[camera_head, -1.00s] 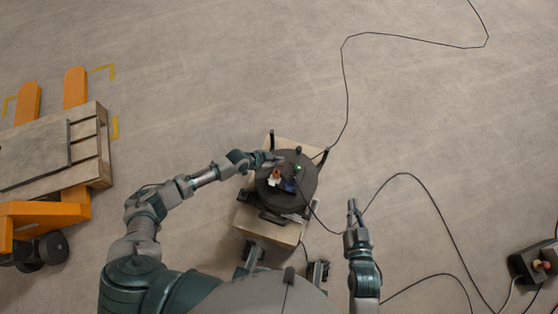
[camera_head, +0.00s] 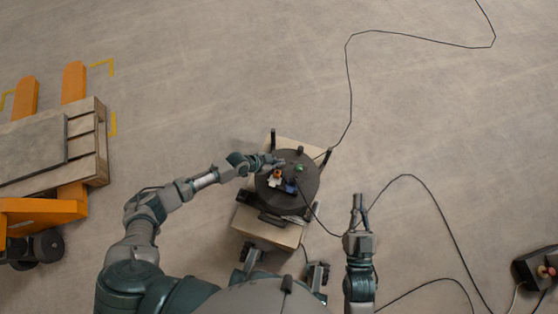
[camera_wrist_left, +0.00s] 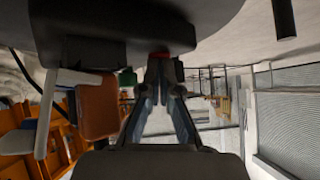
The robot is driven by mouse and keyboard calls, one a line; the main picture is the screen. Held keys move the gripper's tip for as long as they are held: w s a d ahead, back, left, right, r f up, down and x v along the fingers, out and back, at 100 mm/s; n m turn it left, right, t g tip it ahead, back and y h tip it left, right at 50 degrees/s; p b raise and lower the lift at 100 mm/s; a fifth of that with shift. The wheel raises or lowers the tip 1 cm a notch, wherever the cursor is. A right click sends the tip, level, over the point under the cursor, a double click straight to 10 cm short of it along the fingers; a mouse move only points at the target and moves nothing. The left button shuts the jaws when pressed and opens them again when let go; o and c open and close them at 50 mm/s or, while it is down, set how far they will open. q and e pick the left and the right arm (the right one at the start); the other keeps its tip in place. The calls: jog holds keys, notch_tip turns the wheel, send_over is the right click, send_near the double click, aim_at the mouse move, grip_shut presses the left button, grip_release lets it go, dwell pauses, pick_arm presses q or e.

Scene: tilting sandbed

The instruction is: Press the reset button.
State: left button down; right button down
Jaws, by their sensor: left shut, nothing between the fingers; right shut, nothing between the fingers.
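My left gripper (camera_head: 279,160) is shut and empty, with its tips over the back left of a round dark platform (camera_head: 312,188). My right gripper (camera_head: 358,202) is shut and empty, over bare floor right of the platform.
Dark posts (camera_head: 328,155) stand around the platform. Cables cross the floor to a black box (camera_head: 538,268) with red and yellow knobs. An orange pallet truck (camera_head: 45,212) is left.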

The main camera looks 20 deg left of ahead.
pick_arm(q)
jog(key=shift+s+a+f, duration=0.2)
jog(key=shift+s+f, duration=0.2)
jog(key=shift+f, duration=0.35)
jog(key=shift+s+f, duration=0.1)
jog(key=shift+s, duration=0.05)
pick_arm(e)
jog(key=shift+s+a+r+t, duration=0.1)
jog(key=shift+s+r+t, duration=0.3)
jog(key=shift+r+t, duration=0.15)
pick_arm(q)
jog(key=shift+s+f, duration=0.1)
jog(key=shift+s+a+r, duration=0.1)
jog(key=shift+a+r, duration=0.15)
jog(key=shift+r, duration=0.05)
jog(key=w+r+v, duration=0.1)
jog(key=v, duration=0.6)
jog(key=shift+r, duration=0.3)
pick_arm(e)
jog(key=shift+w+f, duration=0.1)
jog(key=shift+w, duration=0.25)
pick_arm(q)
jog(key=shift+d, duration=0.1)
